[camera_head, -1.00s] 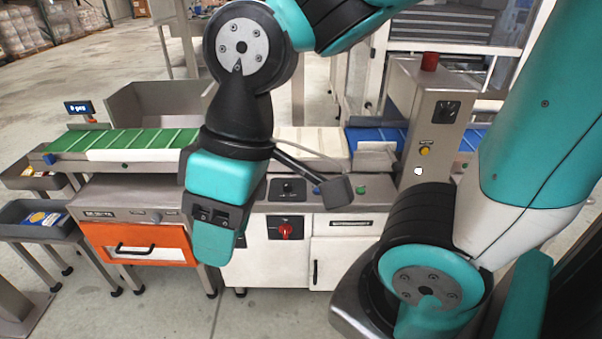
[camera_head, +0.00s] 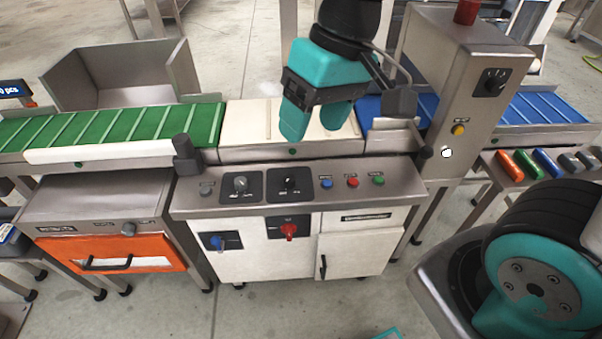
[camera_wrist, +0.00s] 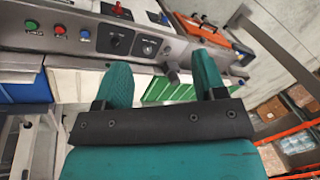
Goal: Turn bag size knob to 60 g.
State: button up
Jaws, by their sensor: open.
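Two rotary knobs sit on black plates on the sloped control panel: a grey knob (camera_head: 240,184) and, to its right, a black knob (camera_head: 288,181). In the wrist view the black knob (camera_wrist: 115,40) and the grey knob (camera_wrist: 148,47) show beyond my fingertips. A third dark knob (camera_head: 493,82) is on the upright steel cabinet at right. The labels are too small to read, so I cannot tell which is the bag size knob or its setting. My gripper (camera_head: 315,117) is open and empty, over the cream belt behind the panel, apart from every knob.
Blue, red and green buttons (camera_head: 352,182) line the panel's right side. A dark grey post (camera_head: 186,155) stands at its left end. Below are a blue switch (camera_head: 217,242) and a red switch (camera_head: 289,231). The green belt (camera_head: 130,125) runs left. Open floor lies in front.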

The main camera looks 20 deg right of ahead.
jog(key=w+d+f+m+h+b, duration=0.1)
jog(key=w+f+m+b, duration=0.3)
jog(key=w+f, duration=0.55)
jog(key=m+h+b, duration=0.2)
jog(key=m, duration=0.5)
send_near(289, 177)
notch_tip(289, 177, down, 9)
jog(key=shift+a+f+b, duration=0.1)
jog(key=shift+f+b, duration=0.1)
jog(key=shift+b, duration=0.1)
jog(key=shift+c, duration=0.4)
jog(key=c, duration=0.8)
jog(key=shift+c, duration=0.2)
